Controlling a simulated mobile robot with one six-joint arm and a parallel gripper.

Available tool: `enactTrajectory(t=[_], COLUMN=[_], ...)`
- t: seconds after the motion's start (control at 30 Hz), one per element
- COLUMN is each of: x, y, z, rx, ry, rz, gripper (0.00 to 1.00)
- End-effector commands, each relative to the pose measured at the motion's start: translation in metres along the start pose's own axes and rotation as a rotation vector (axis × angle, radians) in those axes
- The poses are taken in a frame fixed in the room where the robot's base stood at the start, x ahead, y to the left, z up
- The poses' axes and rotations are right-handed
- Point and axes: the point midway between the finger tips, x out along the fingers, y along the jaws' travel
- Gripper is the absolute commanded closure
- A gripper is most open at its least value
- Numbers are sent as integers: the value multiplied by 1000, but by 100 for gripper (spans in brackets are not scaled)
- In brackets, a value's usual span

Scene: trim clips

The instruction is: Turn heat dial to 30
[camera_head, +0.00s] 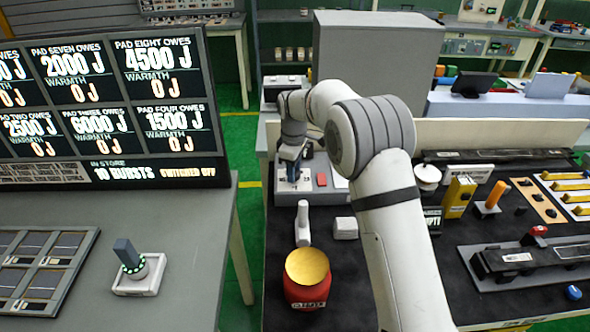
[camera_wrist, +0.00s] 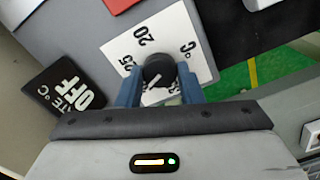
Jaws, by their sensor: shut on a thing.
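The heat dial is a round black knob (camera_wrist: 158,71) with a pale pointer line, set on a white scale plate (camera_wrist: 150,35) marked in °C. The numbers 20 and 25 can be read on the plate; the pointer is aimed toward the lower side, and the mark there is partly hidden by my gripper. My gripper (camera_wrist: 158,85) has its two blue fingers on either side of the knob and is shut on it. In the head view my gripper (camera_head: 291,160) reaches down to the grey control box (camera_head: 312,190), and the dial is mostly hidden there.
A black display reading OFF (camera_wrist: 62,92) and a red button (camera_wrist: 118,4) sit beside the dial. A large screen (camera_head: 110,110) is at left.

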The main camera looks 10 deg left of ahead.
Motion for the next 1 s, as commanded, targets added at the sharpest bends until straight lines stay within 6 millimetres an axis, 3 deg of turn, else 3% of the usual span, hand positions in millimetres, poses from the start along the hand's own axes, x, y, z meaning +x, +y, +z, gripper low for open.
enactTrajectory(t=[0.3, 0.83, 0.87, 1.0], x=[-1, -2, -2, -1], y=[2, 2, 2, 2], z=[1, 2, 2, 1], rx=[-115, -136, -136, -135], ry=[-1, -1, -1, 0], rz=[3, 5, 5, 4], gripper=[89, 89, 65, 54])
